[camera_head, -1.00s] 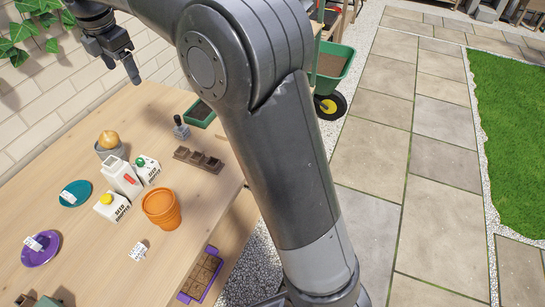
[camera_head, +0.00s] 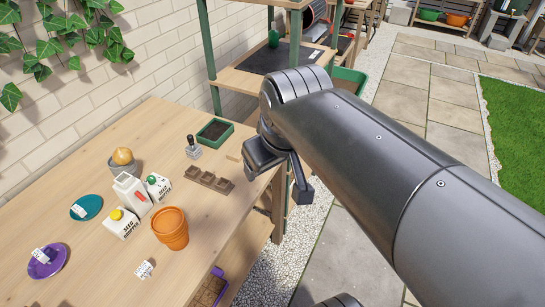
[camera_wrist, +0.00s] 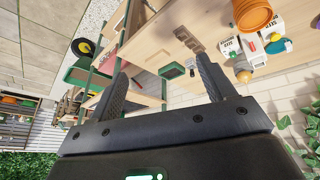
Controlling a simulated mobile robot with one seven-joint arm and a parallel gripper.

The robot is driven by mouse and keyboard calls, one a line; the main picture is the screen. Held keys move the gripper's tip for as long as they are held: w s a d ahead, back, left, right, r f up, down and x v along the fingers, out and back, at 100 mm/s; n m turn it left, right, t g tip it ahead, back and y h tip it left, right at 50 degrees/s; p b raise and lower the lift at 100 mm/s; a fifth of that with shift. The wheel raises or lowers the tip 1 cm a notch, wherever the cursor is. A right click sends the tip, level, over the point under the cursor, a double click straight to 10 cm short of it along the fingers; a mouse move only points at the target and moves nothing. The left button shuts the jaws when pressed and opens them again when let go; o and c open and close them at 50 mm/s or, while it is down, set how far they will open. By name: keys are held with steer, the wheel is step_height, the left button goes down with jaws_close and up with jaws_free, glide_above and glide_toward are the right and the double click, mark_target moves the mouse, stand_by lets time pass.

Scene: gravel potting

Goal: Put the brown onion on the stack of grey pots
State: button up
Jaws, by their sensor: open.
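The brown onion (camera_head: 122,156) sits on top of the grey pots (camera_head: 126,168) at the back left of the table, near the brick wall. How many pots are stacked cannot be told. In the wrist view the onion (camera_wrist: 244,76) shows small at the upper right, at the grey pots (camera_wrist: 241,64). My gripper (camera_head: 279,170) is well to the right of them, by the table's right edge. Its fingers (camera_wrist: 160,72) stand apart with nothing between them.
Seed cartons (camera_head: 130,190), an orange pot stack (camera_head: 171,228), a teal saucer (camera_head: 86,208) and a purple saucer (camera_head: 48,262) stand on the table. A brown seed tray (camera_head: 209,181) and a green planter (camera_head: 215,131) lie nearer my gripper. A shelf unit (camera_head: 262,80) stands behind.

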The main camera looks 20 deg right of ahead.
steer(key=s+f+m, duration=0.1)
steer(key=s, duration=0.1)
steer(key=s+d+f+m, duration=0.1)
steer(key=f+m, duration=0.1)
steer(key=shift+s+d+f, duration=0.1)
steer(key=shift+s+d, duration=0.1)
steer(key=shift+s, duration=0.15)
